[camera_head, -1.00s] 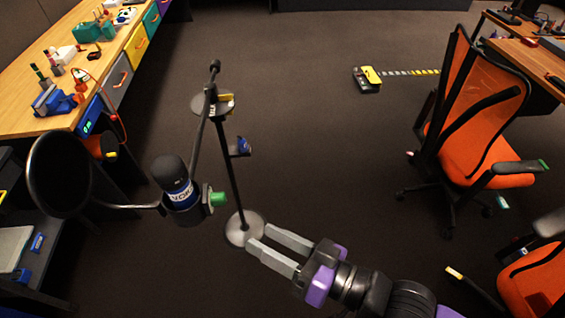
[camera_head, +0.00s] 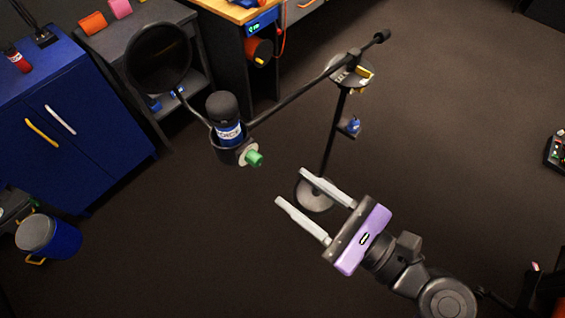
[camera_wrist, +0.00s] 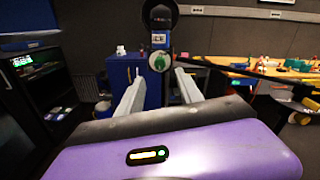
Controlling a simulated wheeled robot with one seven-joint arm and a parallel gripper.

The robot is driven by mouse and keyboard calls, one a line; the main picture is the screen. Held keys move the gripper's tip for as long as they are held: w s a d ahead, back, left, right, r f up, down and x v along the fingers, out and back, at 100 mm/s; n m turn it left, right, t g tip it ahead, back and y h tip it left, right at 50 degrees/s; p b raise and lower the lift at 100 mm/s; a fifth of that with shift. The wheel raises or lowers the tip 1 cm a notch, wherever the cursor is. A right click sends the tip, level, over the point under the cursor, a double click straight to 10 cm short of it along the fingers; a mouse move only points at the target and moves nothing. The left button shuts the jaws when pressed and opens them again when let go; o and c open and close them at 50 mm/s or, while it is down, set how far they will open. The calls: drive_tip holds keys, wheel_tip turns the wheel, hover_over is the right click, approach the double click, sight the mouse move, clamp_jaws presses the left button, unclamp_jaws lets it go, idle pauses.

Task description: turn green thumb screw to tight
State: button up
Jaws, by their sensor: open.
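The green thumb screw (camera_head: 254,158) sticks out from the side of the black microphone holder in the head view. The microphone (camera_head: 226,118), with a blue label band, sits upright in that holder at the end of the stand's boom. My gripper (camera_head: 292,186) is open and empty. Its two pale fingers point up and left toward the screw and stay apart from it, below and right of it. In the wrist view the green screw (camera_wrist: 159,62) appears between and beyond the fingertips, facing the camera. The screw's tightness cannot be told.
The microphone stand's boom (camera_head: 303,95) runs to the upper right, with its pole and round base (camera_head: 315,194) close behind my fingers. A round pop filter (camera_head: 158,59) stands left of the microphone. A blue cabinet (camera_head: 75,120) and a bin (camera_head: 50,236) are at left. Open floor lies below.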

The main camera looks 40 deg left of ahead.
sight(260, 163)
drive_tip(key=shift+w+a+p, duration=0.2)
drive_tip(key=shift+a+p, duration=0.25)
drive_tip(key=shift+a, duration=1.5)
drive_tip(key=shift+w+a+p, duration=0.15)
drive_tip(key=shift+a+p, duration=0.25)
drive_tip(key=shift+a, duration=1.55)
clamp_jaws()
